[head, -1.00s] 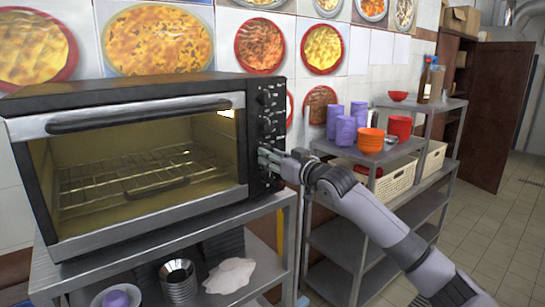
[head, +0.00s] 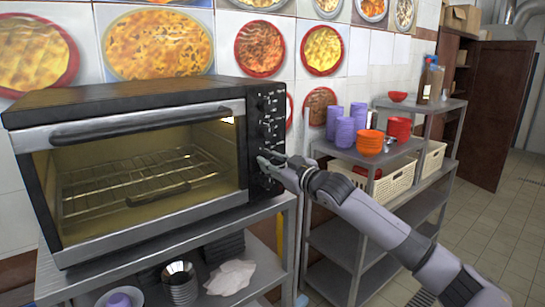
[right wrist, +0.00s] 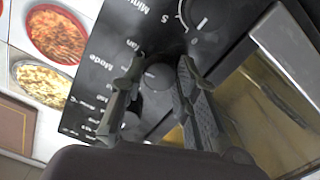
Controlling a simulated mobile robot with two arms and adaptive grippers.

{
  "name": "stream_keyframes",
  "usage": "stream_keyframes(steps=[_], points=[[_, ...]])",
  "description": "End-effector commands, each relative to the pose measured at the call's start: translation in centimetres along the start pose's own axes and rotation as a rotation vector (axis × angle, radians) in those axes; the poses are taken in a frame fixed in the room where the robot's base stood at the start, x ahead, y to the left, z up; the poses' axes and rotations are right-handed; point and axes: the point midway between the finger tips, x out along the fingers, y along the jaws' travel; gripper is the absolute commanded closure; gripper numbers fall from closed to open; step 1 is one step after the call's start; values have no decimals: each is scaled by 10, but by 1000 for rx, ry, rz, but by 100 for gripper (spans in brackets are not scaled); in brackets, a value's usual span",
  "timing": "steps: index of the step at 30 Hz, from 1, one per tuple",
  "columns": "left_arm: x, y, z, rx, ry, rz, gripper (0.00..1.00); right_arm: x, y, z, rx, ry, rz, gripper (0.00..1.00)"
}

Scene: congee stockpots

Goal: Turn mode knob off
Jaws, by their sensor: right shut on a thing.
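A black and steel toaster oven (head: 140,112) stands on a metal shelf unit, with a dark control panel of several knobs on its right side. In the right wrist view the panel shows tilted, with the mode knob (right wrist: 158,76) beside the printed word "Mode". My right gripper (head: 266,160) is at the lower part of the panel. In the right wrist view its two fingers (right wrist: 160,80) stand on either side of the mode knob, shut on it. The knob's pointer is too dark to read. My left gripper is not in view.
A metal rack (head: 372,158) to the right holds purple cups (head: 345,131), orange bowls (head: 370,141) and cream baskets (head: 395,183). Bowls and a white cloth (head: 231,277) lie on the shelf below the oven. The floor at the right is clear.

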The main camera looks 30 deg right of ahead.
Motion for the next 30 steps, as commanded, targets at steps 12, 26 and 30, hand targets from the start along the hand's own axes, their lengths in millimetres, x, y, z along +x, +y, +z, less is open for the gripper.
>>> stream_keyframes(steps=[12, 26, 30], points=[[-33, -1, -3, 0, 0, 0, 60, 0, 2, -4, -400, -1, 0, 99], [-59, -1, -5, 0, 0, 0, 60, 0, 3, -3, -837, 0, 0, 99], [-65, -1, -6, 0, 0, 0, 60, 0, 2, -3, -968, 0, 0, 99]])
